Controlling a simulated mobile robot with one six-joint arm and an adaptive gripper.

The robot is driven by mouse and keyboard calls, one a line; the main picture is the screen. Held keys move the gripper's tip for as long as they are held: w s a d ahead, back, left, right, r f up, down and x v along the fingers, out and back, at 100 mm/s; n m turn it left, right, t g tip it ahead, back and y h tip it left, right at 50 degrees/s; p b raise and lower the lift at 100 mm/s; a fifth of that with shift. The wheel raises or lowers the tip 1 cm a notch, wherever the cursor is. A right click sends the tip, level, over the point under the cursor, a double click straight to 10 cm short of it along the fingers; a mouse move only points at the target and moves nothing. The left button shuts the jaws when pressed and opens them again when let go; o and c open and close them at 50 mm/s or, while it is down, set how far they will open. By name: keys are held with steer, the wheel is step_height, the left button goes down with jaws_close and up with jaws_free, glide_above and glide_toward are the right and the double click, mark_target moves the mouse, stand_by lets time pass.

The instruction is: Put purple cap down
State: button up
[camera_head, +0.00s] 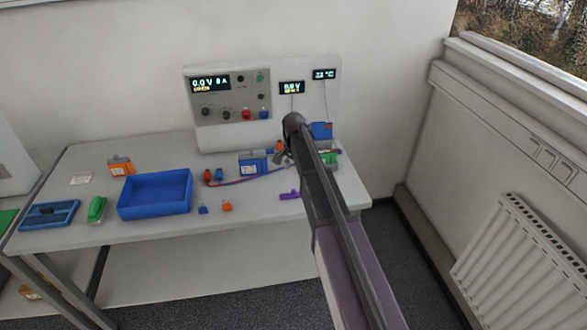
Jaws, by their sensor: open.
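A small purple piece (290,195), which looks like the purple cap, lies on the tabletop near the front edge, just left of my arm. My gripper (281,157) is open, above the table's right part and beyond the purple piece. I see nothing held in it. My arm reaches in from the lower right and hides part of the table's right end. A blue battery-like block (252,163) stands just left of my gripper.
The cycler panel (220,130) stands at the back. On the table (120,225) are a blue tray (150,208), an orange block (120,166), a green item (97,209), a blue holder (50,215) and small blue (203,209) and orange (227,206) caps. A radiator (520,255) is at right.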

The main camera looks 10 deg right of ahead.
steer(key=shift+r, duration=0.4)
stand_by(0.5)
steer(key=s+n, duration=0.9)
steer(key=s, duration=2)
steer(key=shift+f, duration=0.1)
steer(key=shift+f, duration=0.1)
